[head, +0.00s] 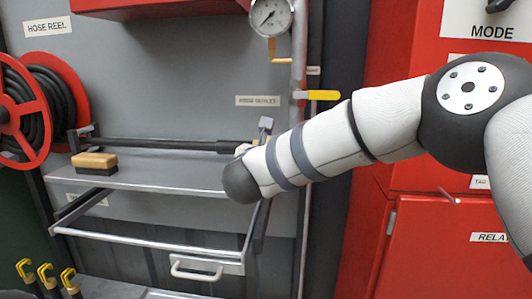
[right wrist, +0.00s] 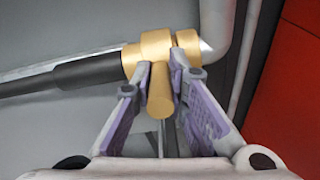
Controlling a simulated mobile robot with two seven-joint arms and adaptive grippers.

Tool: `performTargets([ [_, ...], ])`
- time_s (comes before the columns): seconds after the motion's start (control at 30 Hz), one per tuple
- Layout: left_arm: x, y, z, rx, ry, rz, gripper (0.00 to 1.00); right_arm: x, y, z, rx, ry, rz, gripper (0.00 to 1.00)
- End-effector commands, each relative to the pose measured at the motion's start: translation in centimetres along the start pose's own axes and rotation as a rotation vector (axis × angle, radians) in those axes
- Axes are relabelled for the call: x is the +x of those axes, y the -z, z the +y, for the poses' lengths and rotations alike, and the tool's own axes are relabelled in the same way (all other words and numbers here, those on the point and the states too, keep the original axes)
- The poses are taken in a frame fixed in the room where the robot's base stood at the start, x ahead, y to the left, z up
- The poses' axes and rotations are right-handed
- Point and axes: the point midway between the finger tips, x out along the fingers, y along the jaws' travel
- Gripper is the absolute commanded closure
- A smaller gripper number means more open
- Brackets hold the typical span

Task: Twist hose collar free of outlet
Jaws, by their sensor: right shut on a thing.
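The brass hose collar (right wrist: 156,46) is in the upper middle of the right wrist view, with a lug (right wrist: 160,92) pointing towards the camera. My right gripper (right wrist: 160,76) is shut on this lug, one purple-padded finger on each side. The black hose (right wrist: 88,70) runs left from the collar. A pale pipe end, seemingly the outlet (right wrist: 205,48), shows just right of the collar. In the head view the hose (head: 165,143) runs along above the shelf to my right arm, which hides most of the collar and the gripper. My left gripper is not in view.
A brush (head: 94,162) lies on the grey shelf (head: 170,178) below the hose. A yellow lever (head: 318,95) and a pressure gauge (head: 269,16) are above the arm. A hose reel (head: 30,108) is at far left, and red cabinets (head: 440,240) stand at right.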

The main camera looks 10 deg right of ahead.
Motion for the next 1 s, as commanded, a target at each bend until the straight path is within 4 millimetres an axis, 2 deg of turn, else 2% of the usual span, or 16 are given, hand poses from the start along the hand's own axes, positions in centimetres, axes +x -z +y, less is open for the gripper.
performTargets([
  [0.03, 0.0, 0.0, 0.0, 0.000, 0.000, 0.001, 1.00, 0.2, -0.7, -0.2, 0.002, 0.006, -0.014, 1.00],
  [0.07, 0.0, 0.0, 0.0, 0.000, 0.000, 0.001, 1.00, 0.2, -0.7, -0.2, 0.003, 0.006, -0.015, 0.82],
  [0.13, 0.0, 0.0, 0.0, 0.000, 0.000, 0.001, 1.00, 0.2, -0.7, -0.2, 0.003, 0.006, -0.014, 0.66],
  [0.67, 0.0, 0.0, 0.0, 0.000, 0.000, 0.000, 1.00, -0.2, -0.2, -0.1, 0.001, 0.002, -0.003, 0.66],
  [0.77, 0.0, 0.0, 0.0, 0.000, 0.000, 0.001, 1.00, -1.7, -0.2, 0.0, 0.001, 0.000, -0.002, 0.66],
  [1.0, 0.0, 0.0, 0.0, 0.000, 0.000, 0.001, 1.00, -8.2, -0.3, 0.0, 0.001, 0.000, -0.004, 0.66],
])
